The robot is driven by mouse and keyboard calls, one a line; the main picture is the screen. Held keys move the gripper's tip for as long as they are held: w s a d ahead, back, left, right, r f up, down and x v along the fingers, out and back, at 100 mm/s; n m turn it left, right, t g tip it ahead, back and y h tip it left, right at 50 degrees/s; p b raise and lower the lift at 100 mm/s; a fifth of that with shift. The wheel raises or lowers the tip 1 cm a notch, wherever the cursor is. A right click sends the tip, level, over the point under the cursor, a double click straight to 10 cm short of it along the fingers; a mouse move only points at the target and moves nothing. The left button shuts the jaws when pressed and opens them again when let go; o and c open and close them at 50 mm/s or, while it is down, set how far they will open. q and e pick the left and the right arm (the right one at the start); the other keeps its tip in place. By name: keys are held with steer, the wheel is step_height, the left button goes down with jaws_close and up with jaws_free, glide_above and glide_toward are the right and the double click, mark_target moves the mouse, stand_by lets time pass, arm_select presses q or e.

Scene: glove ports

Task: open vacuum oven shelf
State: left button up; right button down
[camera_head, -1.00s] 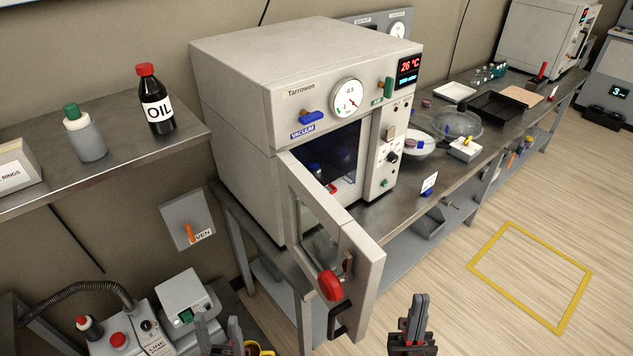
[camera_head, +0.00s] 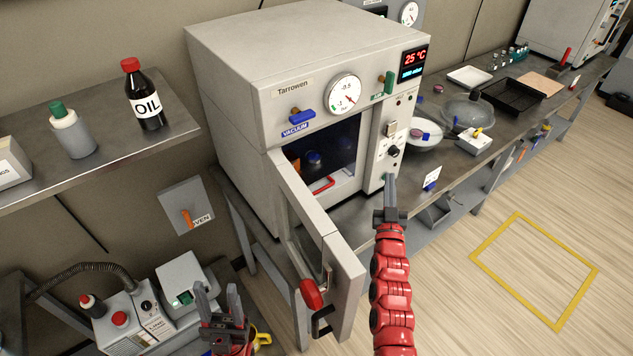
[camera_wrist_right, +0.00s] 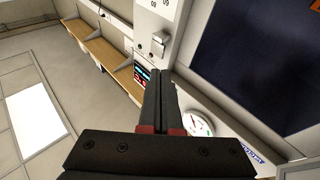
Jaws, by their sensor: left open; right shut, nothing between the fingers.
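The vacuum oven (camera_head: 300,60) stands on the bench, and its door (camera_head: 335,270) with a red handle (camera_head: 311,294) hangs open toward me. Inside the dark chamber (camera_head: 335,155) I see bottles with blue caps and a red-edged item (camera_head: 322,184) low at the front, probably on the shelf; most of the shelf is hidden. My right gripper (camera_head: 390,185) is shut and empty, raised in front of the oven's control panel, to the right of the opening. In the right wrist view its fingers (camera_wrist_right: 160,95) are together. My left gripper (camera_head: 222,305) is open and empty, low and left of the door.
A side shelf at left holds an oil bottle (camera_head: 146,95) and a green-capped bottle (camera_head: 70,132). A pump (camera_head: 125,325) stands at lower left. Floor at right is clear.

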steer(key=w+a+f+n+g+y+p, duration=0.2)
steer(key=w+a+g, duration=0.15)
steer(key=w, duration=0.35)
steer(key=s+a+f+n+g+y+p, duration=0.25)
steer(key=a+n+g+y, duration=0.3)
steer(key=a+g, duration=0.55)
steer(key=x, duration=0.9)
steer(key=shift+a+f, duration=0.15)
steer(key=shift+w+a+b, duration=0.1)
steer(key=shift+w+b, duration=0.15)
steer(key=shift+b, duration=0.1)
